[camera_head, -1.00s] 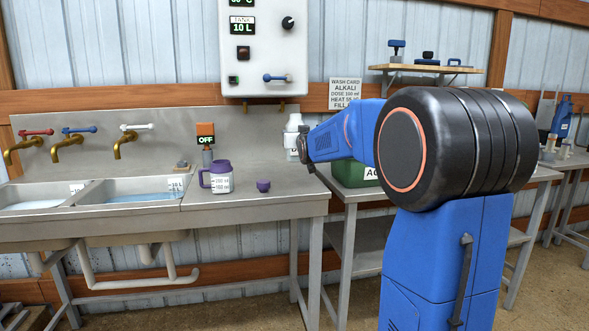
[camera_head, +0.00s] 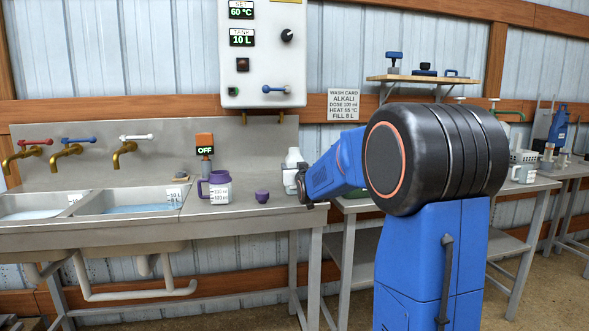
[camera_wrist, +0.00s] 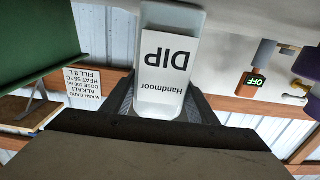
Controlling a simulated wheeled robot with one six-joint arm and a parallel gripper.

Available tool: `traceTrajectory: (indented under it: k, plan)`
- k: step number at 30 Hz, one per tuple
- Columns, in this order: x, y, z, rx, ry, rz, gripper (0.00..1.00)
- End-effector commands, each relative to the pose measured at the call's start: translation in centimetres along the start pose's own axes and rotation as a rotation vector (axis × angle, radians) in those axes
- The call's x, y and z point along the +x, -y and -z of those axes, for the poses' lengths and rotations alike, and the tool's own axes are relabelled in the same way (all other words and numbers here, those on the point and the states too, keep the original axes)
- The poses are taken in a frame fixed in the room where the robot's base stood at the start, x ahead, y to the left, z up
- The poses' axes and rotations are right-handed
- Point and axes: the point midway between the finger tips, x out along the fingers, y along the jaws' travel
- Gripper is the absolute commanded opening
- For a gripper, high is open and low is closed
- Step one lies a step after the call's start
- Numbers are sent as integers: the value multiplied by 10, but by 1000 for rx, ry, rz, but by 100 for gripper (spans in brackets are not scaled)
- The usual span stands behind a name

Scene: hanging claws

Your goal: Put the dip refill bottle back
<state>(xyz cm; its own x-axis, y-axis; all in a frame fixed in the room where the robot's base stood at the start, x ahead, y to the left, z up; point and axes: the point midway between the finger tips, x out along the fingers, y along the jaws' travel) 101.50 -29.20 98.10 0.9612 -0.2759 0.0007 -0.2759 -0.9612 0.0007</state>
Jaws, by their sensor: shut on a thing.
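The dip refill bottle (camera_head: 292,160) is white with a pale label, upright at the right end of the steel sink bench (camera_head: 240,208). The wrist view, which is upside down, shows the bottle (camera_wrist: 165,110) with its "Handmoor DIP" label between the two dark fingers. My gripper (camera_wrist: 162,98) is shut on it. In the head view my gripper (camera_head: 302,185) comes from the right and partly hides the bottle. I cannot tell whether its base touches the bench.
A purple-handled measuring jug (camera_head: 219,190) and a small purple cap (camera_head: 262,197) stand left of the bottle. An orange OFF unit (camera_head: 204,144) is behind the jug. A green box (camera_wrist: 30,35) is close to the gripper in the wrist view. Sinks (camera_head: 130,203) lie further left.

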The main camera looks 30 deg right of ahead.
Motion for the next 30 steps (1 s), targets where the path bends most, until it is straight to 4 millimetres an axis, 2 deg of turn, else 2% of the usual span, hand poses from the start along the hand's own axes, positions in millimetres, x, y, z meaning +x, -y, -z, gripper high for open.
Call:
traceTrajectory:
  k: [7, 8, 10, 21, 26, 30]
  plan:
    - [0, 0, -1, 0, -1, 0, 0]
    - [0, 0, -2, 0, 0, 0, 55]
    - [0, 0, -2, 0, 0, 0, 72]
    - [0, 0, 1, 0, -1, 0, 72]
    - [-16, 0, 1, 0, 0, 0, 72]
    - [-39, 0, 1, 0, -1, 0, 72]
